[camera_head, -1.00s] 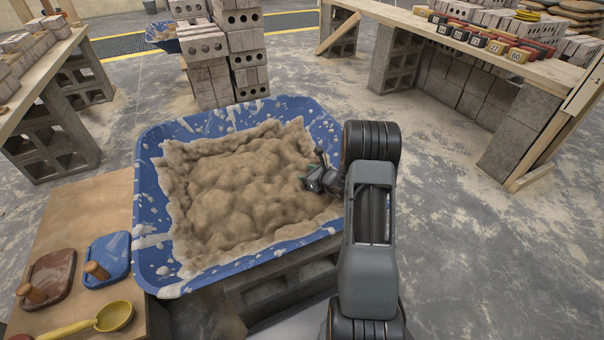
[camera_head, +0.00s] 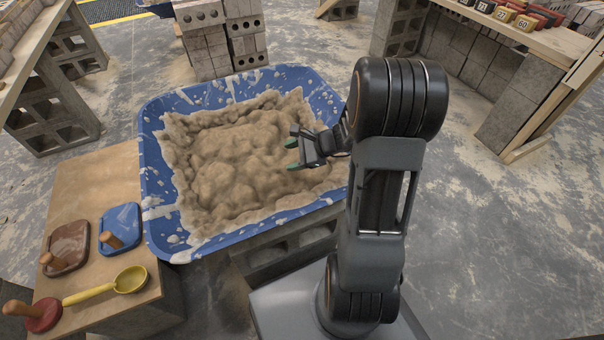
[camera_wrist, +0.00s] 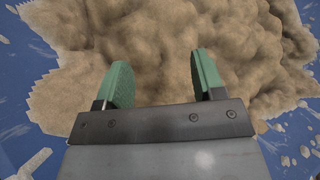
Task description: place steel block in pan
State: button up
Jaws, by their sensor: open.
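My gripper (camera_head: 291,155) is open over the right part of a blue tub filled with sandy mortar. In the wrist view its two green-padded fingers (camera_wrist: 158,82) stand apart with nothing between them, above the mortar. The blue tub (camera_head: 153,170) stands on grey blocks, its rim splashed with pale mortar. I see no steel block in these frames. No thing is clearly a pan; the tub is the only large open container near me.
A wooden board (camera_head: 90,190) at left holds a blue float (camera_head: 120,222), a brown float (camera_head: 68,240), a yellow ladle (camera_head: 130,280) and a red-based tool (camera_head: 40,318). Concrete blocks (camera_head: 205,45) are stacked behind the tub. A bench (camera_head: 545,70) stands at right; open floor lies before it.

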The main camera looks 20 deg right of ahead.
jog(key=s+a+r+n+g+h, duration=0.2)
jog(key=s+r+n+h, duration=0.2)
jog(key=s+n, duration=0.3)
jog(key=s+a+r+n+g+h, duration=0.1)
jog(key=s+a+r+n+h, duration=0.1)
jog(key=s+r+n+h, duration=0.3)
jog(key=s+n, duration=0.3)
jog(key=n, duration=0.4)
jog(key=shift+a+n+g, duration=0.3)
jog(key=shift+a+g, duration=0.1)
jog(key=shift+r, duration=0.1)
